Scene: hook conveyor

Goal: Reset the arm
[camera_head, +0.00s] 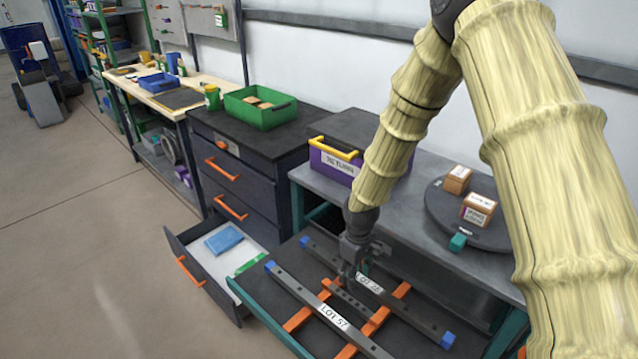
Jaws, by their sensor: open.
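My gripper (350,272) hangs at the end of my arm, which is wrapped in a yellow cover and comes down from the upper right. The gripper points down over a dark pull-out tray (258,305) with teal edges. It is open, just above or among the metal bars there, close to a short dark bar with holes (352,301). I cannot tell whether its fingers touch anything. A long bar labelled LOT 57 (300,295) lies to its left. Another labelled bar with blue ends (405,312) lies to its right. Orange cross strips (377,322) lie under the bars.
An open drawer (205,262) holds a blue item to the left. A purple bin with a yellow handle (333,160) and a dark turntable with small boxes (470,225) stand on the grey table. A green bin (260,108) sits on the cabinet. The left floor is open.

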